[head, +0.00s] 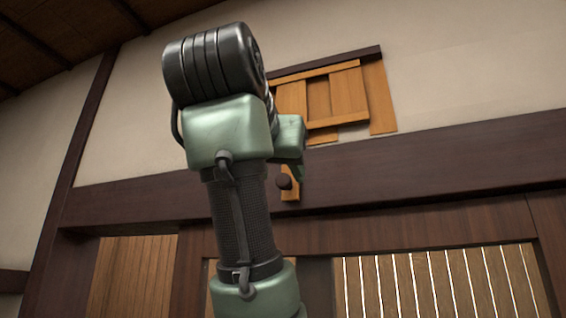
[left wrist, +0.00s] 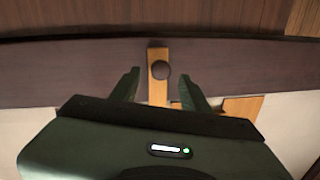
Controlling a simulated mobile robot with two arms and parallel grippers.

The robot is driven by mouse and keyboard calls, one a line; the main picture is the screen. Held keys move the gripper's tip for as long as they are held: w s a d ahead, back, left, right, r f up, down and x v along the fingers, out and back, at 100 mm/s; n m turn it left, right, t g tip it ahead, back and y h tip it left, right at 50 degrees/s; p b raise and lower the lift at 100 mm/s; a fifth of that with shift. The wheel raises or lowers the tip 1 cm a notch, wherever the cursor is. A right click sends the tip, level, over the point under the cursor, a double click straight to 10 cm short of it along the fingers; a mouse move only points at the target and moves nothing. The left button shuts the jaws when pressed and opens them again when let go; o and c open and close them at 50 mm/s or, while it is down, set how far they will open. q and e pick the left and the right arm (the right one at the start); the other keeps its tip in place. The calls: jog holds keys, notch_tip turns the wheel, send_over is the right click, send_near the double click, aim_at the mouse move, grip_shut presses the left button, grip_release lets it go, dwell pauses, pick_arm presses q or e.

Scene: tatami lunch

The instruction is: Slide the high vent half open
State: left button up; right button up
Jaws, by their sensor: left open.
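The high vent (head: 347,92) is a light wooden slatted panel under a dark top rail, high on the wall in the head view. My arm hides its left part. A wooden pull strip (head: 291,194) with a round dark knob (head: 284,182) hangs below it, across the dark beam. In the left wrist view the strip (left wrist: 158,93) and knob (left wrist: 161,69) show between the fingers. My left gripper (left wrist: 159,78) is open, one finger on each side of the strip, with gaps visible. I cannot tell how deep the strip sits between them. My right gripper is not in view.
A dark wooden beam (head: 430,162) runs across the wall below the vent. Slatted panels (head: 440,285) are below it. The pale plaster wall (head: 480,70) right of the vent is clear.

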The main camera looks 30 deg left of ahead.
aim_at(283, 179)
pick_arm(q)
jog(key=x, duration=0.4)
jog(key=shift+f, duration=0.2)
jog(key=shift+w+a, duration=0.15)
jog(key=shift+w, duration=0.1)
jog(key=shift+s, duration=0.2)
jog(key=shift+s+d, duration=0.2)
jog(key=shift+r, duration=0.1)
jog(key=c, duration=0.9)
grip_shut()
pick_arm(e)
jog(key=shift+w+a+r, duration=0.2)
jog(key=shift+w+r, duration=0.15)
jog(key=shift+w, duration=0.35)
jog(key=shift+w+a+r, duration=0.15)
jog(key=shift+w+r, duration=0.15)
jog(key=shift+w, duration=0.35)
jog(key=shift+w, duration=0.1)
